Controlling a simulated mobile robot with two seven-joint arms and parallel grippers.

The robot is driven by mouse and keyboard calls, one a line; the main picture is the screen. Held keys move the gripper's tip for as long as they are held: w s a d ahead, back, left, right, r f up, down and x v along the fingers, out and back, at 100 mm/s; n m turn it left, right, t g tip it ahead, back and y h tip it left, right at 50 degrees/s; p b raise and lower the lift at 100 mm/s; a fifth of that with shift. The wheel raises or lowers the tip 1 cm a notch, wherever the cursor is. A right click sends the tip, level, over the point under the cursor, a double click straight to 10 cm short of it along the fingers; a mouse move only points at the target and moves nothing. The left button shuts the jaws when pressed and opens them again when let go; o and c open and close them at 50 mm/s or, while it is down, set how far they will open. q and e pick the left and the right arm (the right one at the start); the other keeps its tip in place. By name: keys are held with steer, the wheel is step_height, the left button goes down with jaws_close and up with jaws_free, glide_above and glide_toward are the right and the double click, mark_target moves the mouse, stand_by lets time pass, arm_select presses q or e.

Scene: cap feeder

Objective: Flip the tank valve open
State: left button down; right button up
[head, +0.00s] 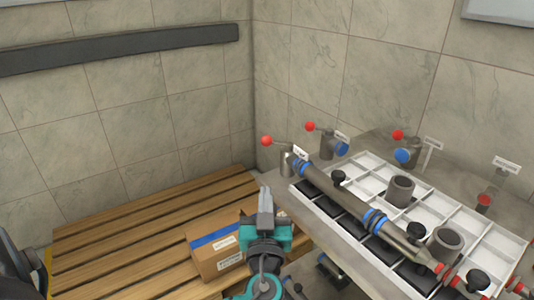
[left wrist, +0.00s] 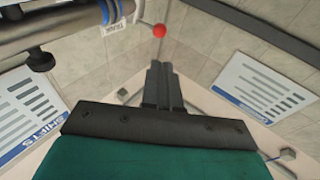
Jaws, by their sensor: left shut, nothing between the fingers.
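The tank valve (head: 289,161) stands at the left back corner of the bench, with a lever ending in a red ball (head: 267,141) pointing left. A small white tag (head: 301,152) is beside it; its text is too small to read in the head view. In the left wrist view the red ball (left wrist: 159,30) shows just beyond the fingertips, and a tag (left wrist: 112,29) is left of it. My left gripper (head: 265,192) is shut and empty, in front of and below the ball, apart from it in the head view. My right gripper is not in view.
A grey pipe with blue bands (head: 335,189) lies diagonally across a white compartment tray (head: 453,196) with black and grey parts. Other red-ball levers (head: 310,126) stand behind it. A cardboard box (head: 213,255) rests on wooden slats (head: 130,235) at left. Tiled walls close the back.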

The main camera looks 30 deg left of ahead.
mark_target(266, 145)
arm_select(q)
steer(key=p+x, duration=0.2)
steer(key=x, duration=1.1)
steer(key=shift+w+a+r, duration=0.1)
steer(key=shift+w+a, duration=0.05)
steer(key=shift+w, duration=0.1)
steer(key=shift+w+a, duration=0.1)
steer(key=shift+w, duration=0.05)
steer(key=shift+a, duration=0.1)
